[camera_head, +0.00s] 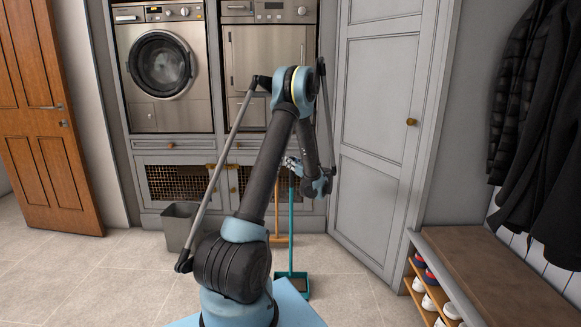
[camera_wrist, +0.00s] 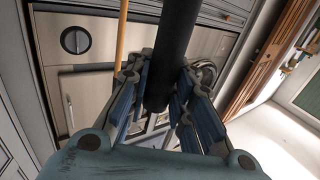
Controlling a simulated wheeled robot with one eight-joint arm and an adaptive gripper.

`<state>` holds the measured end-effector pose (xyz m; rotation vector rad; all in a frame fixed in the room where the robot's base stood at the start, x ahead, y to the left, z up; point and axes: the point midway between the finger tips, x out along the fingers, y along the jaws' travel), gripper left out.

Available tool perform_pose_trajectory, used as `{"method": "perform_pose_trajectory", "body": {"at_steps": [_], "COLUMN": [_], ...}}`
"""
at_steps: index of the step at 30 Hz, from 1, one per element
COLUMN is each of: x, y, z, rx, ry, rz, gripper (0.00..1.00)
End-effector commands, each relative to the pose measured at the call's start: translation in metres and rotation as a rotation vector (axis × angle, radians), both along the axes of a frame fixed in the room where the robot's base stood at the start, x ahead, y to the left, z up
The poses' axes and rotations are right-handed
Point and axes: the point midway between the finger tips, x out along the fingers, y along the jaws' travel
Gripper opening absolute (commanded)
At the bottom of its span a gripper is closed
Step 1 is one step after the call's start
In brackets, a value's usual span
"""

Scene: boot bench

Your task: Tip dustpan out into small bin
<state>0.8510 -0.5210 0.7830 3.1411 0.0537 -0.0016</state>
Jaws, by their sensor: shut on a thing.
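The dustpan (camera_head: 291,230) is teal, with a long upright handle and its pan low near the floor in the head view. My gripper (camera_head: 293,165) is at the top of that handle. In the wrist view my gripper (camera_wrist: 160,92) is shut on the dustpan's thick black grip (camera_wrist: 173,45), with a finger on each side. The pan's inside looks dark, and I cannot tell what lies in it. The small bin (camera_head: 176,228) is grey and open-topped. It stands on the floor left of the dustpan, partly hidden by my arm.
A wooden-handled broom (camera_head: 278,205) stands behind the dustpan; its stick (camera_wrist: 122,40) shows in the wrist view. Mesh-fronted cabinets (camera_head: 175,182) and a washing machine (camera_head: 160,65) line the back. A boot bench (camera_head: 490,275) with shoes is at right. The floor at left is clear.

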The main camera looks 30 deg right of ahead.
Motion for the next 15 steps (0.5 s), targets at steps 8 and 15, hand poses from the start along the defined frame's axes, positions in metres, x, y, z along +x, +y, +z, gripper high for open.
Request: {"method": "perform_pose_trajectory", "body": {"at_steps": [8,15], "x": [0.000,0.000], "y": [0.000,0.000], "z": [0.014,0.025], "rx": [0.000,0.000], "ry": [0.000,0.000], "rz": [0.000,0.000], "gripper": [0.00,0.00]}}
